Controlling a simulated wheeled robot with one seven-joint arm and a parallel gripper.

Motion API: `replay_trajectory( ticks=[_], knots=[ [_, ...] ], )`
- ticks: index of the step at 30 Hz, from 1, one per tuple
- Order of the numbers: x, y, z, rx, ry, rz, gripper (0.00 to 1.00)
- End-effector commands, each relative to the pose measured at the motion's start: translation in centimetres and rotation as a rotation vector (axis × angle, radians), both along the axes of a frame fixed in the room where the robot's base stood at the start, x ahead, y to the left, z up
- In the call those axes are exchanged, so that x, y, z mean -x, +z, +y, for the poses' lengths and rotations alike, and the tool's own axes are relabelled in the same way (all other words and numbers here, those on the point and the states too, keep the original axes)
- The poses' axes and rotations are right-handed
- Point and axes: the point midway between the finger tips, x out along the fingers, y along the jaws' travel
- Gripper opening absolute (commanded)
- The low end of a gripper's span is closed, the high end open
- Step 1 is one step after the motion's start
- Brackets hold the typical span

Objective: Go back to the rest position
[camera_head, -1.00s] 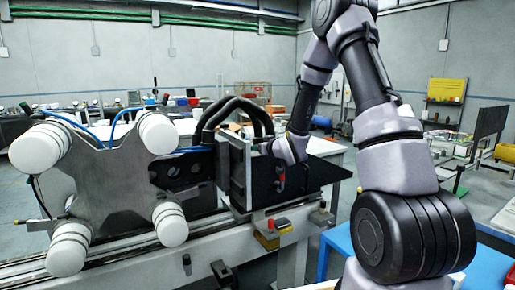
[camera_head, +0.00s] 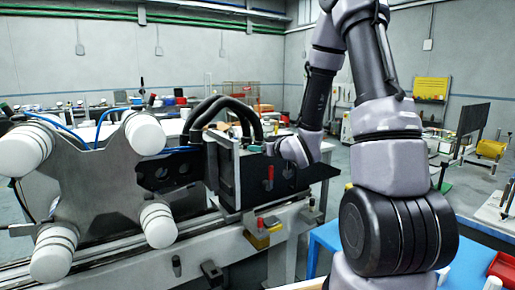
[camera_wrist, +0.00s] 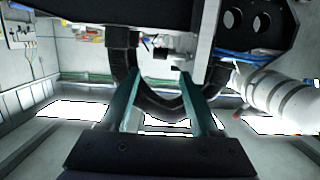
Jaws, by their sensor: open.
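My gripper (camera_wrist: 160,80) is open in the wrist view, with two teal fingers apart and nothing between them. Black curved hoses (camera_wrist: 172,105) show behind the fingers there. In the head view my gripper (camera_head: 270,148) is small beside the upper part of the dark box-shaped magazine unit (camera_head: 228,180), and its fingers are hard to make out. A red handle (camera_head: 270,178) is on the side of that unit, below my gripper. I cannot tell whether my gripper touches the unit.
A metal plate with several white rollers (camera_head: 145,133) stands at left, and a white roller (camera_wrist: 285,98) shows at right in the wrist view. A rail (camera_head: 110,260) runs below. A blue table (camera_head: 325,238) and a red tray (camera_head: 502,268) are at lower right.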

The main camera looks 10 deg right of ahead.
Motion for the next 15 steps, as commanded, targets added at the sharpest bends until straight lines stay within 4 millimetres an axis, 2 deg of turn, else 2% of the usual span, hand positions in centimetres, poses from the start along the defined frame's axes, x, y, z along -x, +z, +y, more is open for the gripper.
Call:
replay_trajectory(
  ticks=[8,11,15],
  knots=[
    [0.0,0.4,-0.2,0.005,-0.010,0.007,0.62],
    [0.1,1.6,-1.0,0.018,-0.049,0.039,0.62],
    [1.3,4.7,-3.0,0.039,-0.152,0.132,0.62]
  ],
)
